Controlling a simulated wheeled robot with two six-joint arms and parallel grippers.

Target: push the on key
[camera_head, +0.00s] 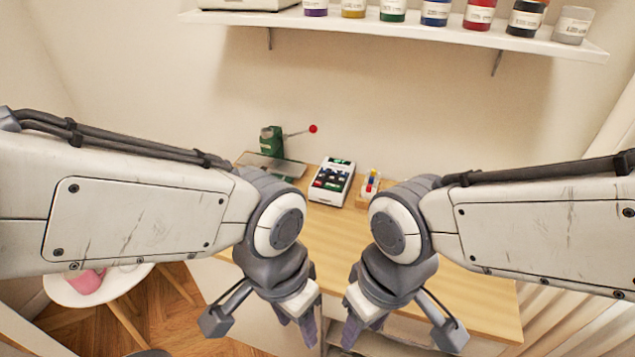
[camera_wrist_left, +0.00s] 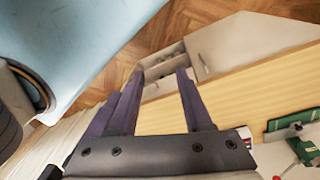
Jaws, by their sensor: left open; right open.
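A white keypad device (camera_head: 331,183) with a dark display at its top and green, dark and red keys stands on the wooden table. Its key labels are too small to read, so I cannot tell which is the on key. My left gripper (camera_head: 307,334) is open and empty, pointing down in front of the table and well short of the device. Its two fingers, apart with nothing between them, also show in the left wrist view (camera_wrist_left: 160,80). My right gripper (camera_head: 352,330) is open and empty beside it, also pointing down.
A green press (camera_head: 271,141) with a red-knobbed lever stands left of the device. A small wooden holder (camera_head: 368,190) with coloured items is right of it. A shelf (camera_head: 400,29) of paint jars hangs above. The front of the tabletop (camera_head: 455,290) is clear.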

